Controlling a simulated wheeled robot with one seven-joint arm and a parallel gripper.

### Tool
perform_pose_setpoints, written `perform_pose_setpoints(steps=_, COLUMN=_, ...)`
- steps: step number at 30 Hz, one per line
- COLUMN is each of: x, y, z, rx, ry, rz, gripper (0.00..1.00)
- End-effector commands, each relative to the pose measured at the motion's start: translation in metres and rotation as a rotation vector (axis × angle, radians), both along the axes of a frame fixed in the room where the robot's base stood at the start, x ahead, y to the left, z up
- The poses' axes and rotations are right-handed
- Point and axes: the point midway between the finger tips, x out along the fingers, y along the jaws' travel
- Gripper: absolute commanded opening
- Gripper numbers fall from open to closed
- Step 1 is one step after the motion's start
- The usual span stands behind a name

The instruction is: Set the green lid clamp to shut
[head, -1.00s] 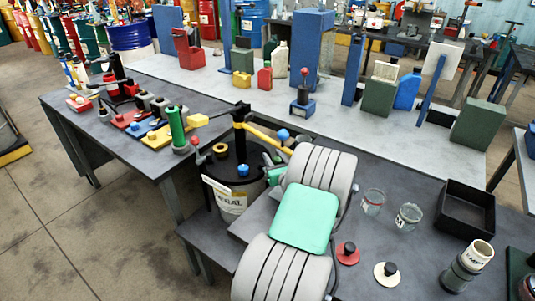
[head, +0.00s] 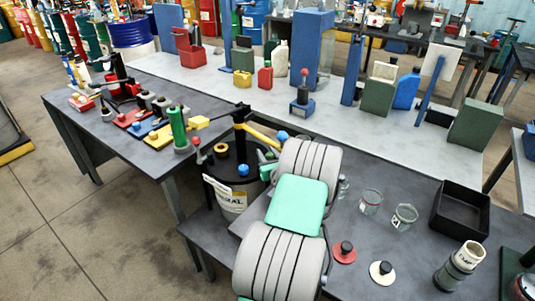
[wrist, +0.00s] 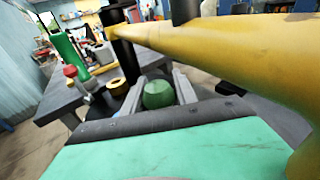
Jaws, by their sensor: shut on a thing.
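The drum (head: 232,192) has a black lid and a white label, and stands in front of my arm. The green lid clamp's rounded knob (wrist: 158,95) shows in the wrist view between the two grey fingers of my gripper (wrist: 158,89), which is shut on it. In the head view a piece of green (head: 266,172) shows at the drum's right rim, partly behind my arm. My arm hides most of the gripper there, and the clamp's lower part and angle cannot be made out.
A yellow pump handle (wrist: 220,45) crosses close above my gripper. A red-knobbed clamp (head: 196,142) stands at the lid's left and a blue knob (head: 243,170) at its front. Glass jars (head: 370,202) and a black tray (head: 460,208) are on the bench to the right.

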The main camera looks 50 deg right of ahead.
Motion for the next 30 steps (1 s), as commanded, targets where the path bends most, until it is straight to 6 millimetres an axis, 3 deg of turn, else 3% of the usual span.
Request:
perform_pose_setpoints(steps=1, x=0.0, y=0.006, z=-0.014, rx=0.023, ry=0.014, rz=0.006, gripper=0.0)
perform_pose_setpoints(steps=6, x=0.0, y=0.007, z=-0.016, rx=0.027, ry=0.016, rz=0.006, gripper=0.0)
perform_pose_setpoints(steps=7, x=-0.001, y=0.007, z=-0.016, rx=0.026, ry=0.016, rz=0.005, gripper=0.36)
perform_pose_setpoints(steps=14, x=-0.002, y=0.004, z=-0.01, rx=0.016, ry=0.011, rz=0.001, gripper=0.55)
perform_pose_setpoints(steps=23, x=-0.006, y=0.005, z=-0.007, rx=0.011, ry=0.008, rz=-0.002, gripper=0.55)
perform_pose_setpoints(steps=30, x=-0.043, y=0.03, z=-0.004, rx=0.014, ry=0.008, rz=-0.003, gripper=0.55)
